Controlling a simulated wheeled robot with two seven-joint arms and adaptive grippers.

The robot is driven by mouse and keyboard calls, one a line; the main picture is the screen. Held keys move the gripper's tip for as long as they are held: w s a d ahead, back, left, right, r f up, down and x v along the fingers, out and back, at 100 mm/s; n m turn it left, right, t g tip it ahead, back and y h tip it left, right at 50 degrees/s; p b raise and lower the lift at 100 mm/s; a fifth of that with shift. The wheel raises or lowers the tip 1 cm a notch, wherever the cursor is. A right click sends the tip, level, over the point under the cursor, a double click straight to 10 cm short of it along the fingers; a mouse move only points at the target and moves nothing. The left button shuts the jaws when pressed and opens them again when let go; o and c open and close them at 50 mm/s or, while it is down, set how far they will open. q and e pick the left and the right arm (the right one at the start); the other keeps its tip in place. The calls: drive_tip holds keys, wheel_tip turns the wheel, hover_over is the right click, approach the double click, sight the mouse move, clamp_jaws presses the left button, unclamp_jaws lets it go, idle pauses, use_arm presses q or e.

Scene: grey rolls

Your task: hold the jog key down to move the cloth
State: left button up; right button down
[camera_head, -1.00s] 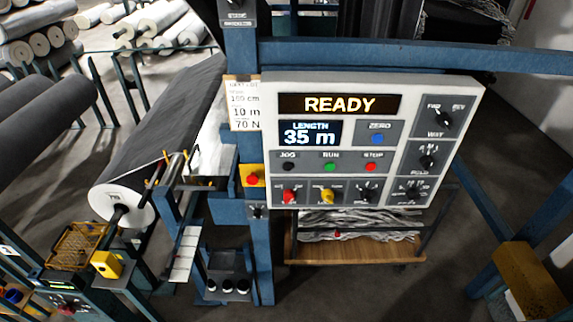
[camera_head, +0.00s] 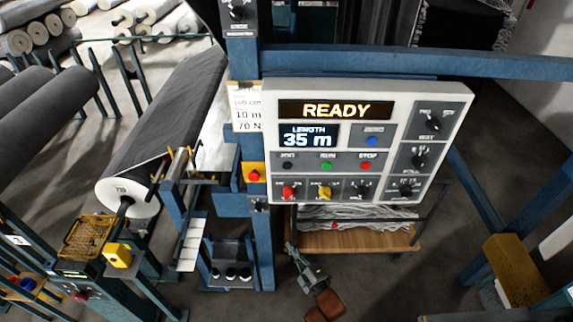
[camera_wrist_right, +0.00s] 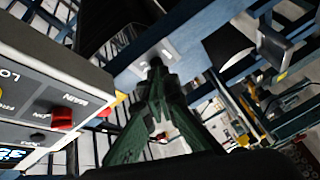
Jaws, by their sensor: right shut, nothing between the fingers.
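The white control panel (camera_head: 466,100) shows READY and a length of 35 m. The jog key (camera_head: 287,166) is the small dark button at the left of its button row, uncovered and with nothing touching it. The grey cloth is on a large roll (camera_head: 180,105) left of the panel. My right gripper (camera_head: 291,247) is below the panel's lower left, apart from it, with its fingers shut and empty. In the right wrist view its green fingers (camera_wrist_right: 156,66) meet at the tips. My left gripper is not in view.
Green RUN (camera_head: 327,166) and red STOP (camera_head: 367,166) buttons sit right of the jog key. Knobs line the panel's bottom, including a red one (camera_head: 289,190). A blue post (camera_head: 262,240) stands left of my gripper. A wooden cart (camera_head: 350,241) is behind it.

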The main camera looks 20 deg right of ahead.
wheel_tip(320, 180, up, 33)
drive_tip(key=s+a+n+t+y+p, duration=0.2)
drive_tip(key=n+t+y+p, duration=0.1)
drive_tip(key=n+t, duration=0.3)
drive_tip(key=shift+s+a+r+n, duration=0.2)
drive_tip(key=shift+s+a+n, duration=0.1)
drive_tip(key=shift+s, duration=0.1)
drive_tip(key=shift+d, duration=0.1)
drive_tip(key=b, duration=0.2)
approach(287, 166)
drive_tip(key=w+a+r, duration=0.3)
drive_tip(key=a+r, duration=0.1)
drive_tip(key=shift+w+d+r, duration=0.1)
drive_tip(key=shift+w+d, duration=0.3)
drive_tip(key=shift+w, duration=0.15)
drive_tip(key=shift+w, duration=0.1)
drive_tip(key=shift+w+d, duration=0.1)
drive_tip(key=shift+w, duration=0.15)
drive_tip(key=shift+w+d, duration=0.15)
drive_tip(key=shift+w, duration=0.25)
idle(3.2)
